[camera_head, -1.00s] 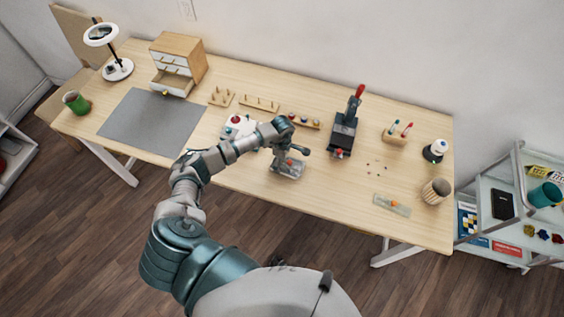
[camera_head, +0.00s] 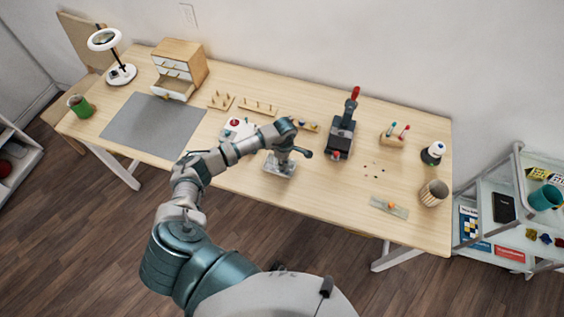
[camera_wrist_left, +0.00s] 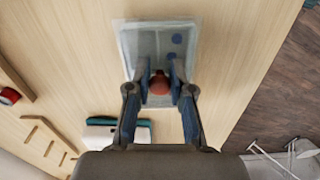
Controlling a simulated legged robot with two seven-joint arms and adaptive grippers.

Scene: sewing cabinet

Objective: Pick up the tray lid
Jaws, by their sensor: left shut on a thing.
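The clear tray lid (camera_wrist_left: 140,40) with a round red knob (camera_wrist_left: 159,86) is in the left wrist view, over a pale compartment tray with blue round pieces. Whether lid and tray touch is hard to tell. My left gripper (camera_wrist_left: 160,76) is shut on the knob, one finger on each side. In the head view my left gripper (camera_head: 281,157) is above the lid and tray (camera_head: 286,172) near the table's front edge and hides the knob. My right gripper is not in view.
A flat clear piece with an orange spot (camera_head: 377,202) lies at the right, by a ribbed wooden cup (camera_head: 433,193). A black press with a red handle (camera_head: 341,135) stands behind. A white item with a red top (camera_head: 236,125) is close left of my wrist.

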